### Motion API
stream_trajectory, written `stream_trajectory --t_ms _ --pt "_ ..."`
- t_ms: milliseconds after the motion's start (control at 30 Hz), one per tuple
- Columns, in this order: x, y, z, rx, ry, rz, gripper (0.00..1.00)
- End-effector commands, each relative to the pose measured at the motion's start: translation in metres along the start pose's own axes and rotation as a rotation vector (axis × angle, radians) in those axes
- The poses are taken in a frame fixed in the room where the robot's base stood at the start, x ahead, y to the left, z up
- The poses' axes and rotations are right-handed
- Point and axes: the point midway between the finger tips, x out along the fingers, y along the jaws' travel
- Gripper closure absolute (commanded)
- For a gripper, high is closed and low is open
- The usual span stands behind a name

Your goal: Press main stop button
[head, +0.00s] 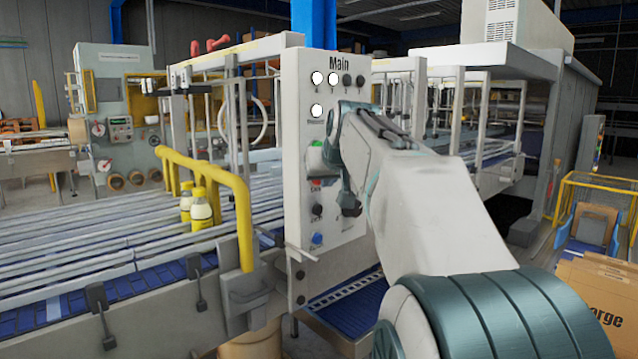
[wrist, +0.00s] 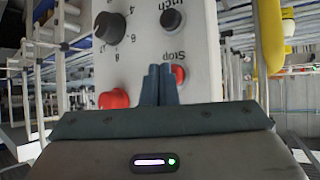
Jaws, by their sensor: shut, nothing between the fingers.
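The main panel (head: 300,215) is an upright white plate headed "Main". Its small red button (head: 316,183) sits below a green button (head: 315,157). In the wrist view, where the lettering is upside down, a red button (wrist: 180,75) has the label "Stop" beside it. My gripper (wrist: 159,72) is shut and empty, its fingertips in front of the panel just left of that button and partly overlapping its edge. I cannot tell whether they touch the panel. A larger red knob or button (wrist: 115,98) is left of the fingers, its lower part hidden by my gripper.
A black "Inch" button (wrist: 172,20) and a black numbered dial (wrist: 109,27) are close by on the panel. A blue button (head: 317,239) is lower down. A yellow rail (head: 243,205) and a conveyor with yellow bottles (head: 201,212) stand left of the panel.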

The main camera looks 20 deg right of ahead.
Motion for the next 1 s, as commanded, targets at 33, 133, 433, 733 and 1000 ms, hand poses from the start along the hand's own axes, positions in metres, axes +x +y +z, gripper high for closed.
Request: stream_trajectory --t_ms 33,133,433,733,1000 --pt "-0.002 0.002 0.003 0.000 0.001 0.001 1.00" --pt "-0.004 0.003 0.005 0.001 0.000 0.000 1.00" --pt "-0.005 0.004 0.004 0.001 -0.001 0.000 1.00" --pt "-0.021 0.017 0.019 0.002 0.001 0.002 1.00" --pt "-0.038 0.028 0.029 0.000 0.000 0.001 1.00"
